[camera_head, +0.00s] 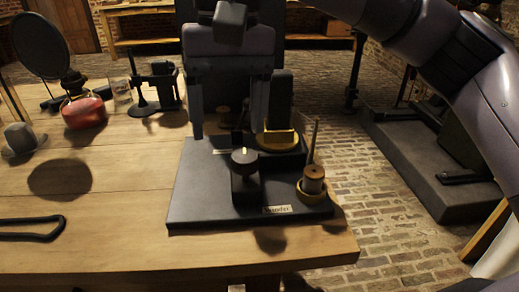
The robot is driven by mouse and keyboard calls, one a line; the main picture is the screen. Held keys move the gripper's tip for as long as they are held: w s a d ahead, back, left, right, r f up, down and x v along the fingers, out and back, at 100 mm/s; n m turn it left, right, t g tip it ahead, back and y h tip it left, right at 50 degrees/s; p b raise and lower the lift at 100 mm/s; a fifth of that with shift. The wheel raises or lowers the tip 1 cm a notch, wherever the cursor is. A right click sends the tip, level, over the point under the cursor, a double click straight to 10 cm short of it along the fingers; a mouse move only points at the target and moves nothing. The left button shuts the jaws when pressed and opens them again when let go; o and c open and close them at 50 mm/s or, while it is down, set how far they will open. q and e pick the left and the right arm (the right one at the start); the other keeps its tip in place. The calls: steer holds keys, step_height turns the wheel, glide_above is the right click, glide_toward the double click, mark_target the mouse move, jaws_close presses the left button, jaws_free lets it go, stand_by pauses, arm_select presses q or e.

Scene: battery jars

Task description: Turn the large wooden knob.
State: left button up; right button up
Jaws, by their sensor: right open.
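A dark device with a small plaque (278,210) that seems to read "Winder" sits near the table's right corner. On its black block is a dark round knob (244,158) with a pale mark on top; I cannot tell that it is wood. A brown wooden spool-like piece (313,180) stands on a yellow ring at the right of the device, near a thin upright rod. My right gripper (229,128) is open, its two fingers pointing down, above and behind the dark knob, apart from it. My left gripper is not in view.
A yellow cup-like part (278,140) sits behind the knob. A red vessel (84,112), a round dark disc on a stand (40,46) and a black stand (157,90) are at the left. A black handle-like loop (35,236) lies front left. The front middle table is clear.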

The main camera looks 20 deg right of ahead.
mark_target(244, 154)
steer(key=shift+w+d+r+t+h, duration=0.15)
steer(key=shift+w+d+r+h, duration=0.05)
steer(key=shift+d, duration=0.35)
steer(key=shift+w+d+r+t+h, duration=0.15)
steer(key=shift+d+h, duration=0.05)
steer(key=shift+d, duration=0.35)
step_height(244, 154, down, 6)
steer(key=shift+r+b, duration=0.2)
steer(key=shift+b, duration=0.9)
steer(key=shift+f, duration=0.6)
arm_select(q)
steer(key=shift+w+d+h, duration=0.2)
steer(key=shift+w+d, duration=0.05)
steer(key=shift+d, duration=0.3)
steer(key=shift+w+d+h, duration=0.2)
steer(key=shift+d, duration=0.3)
arm_select(e)
steer(key=c, duration=1.1)
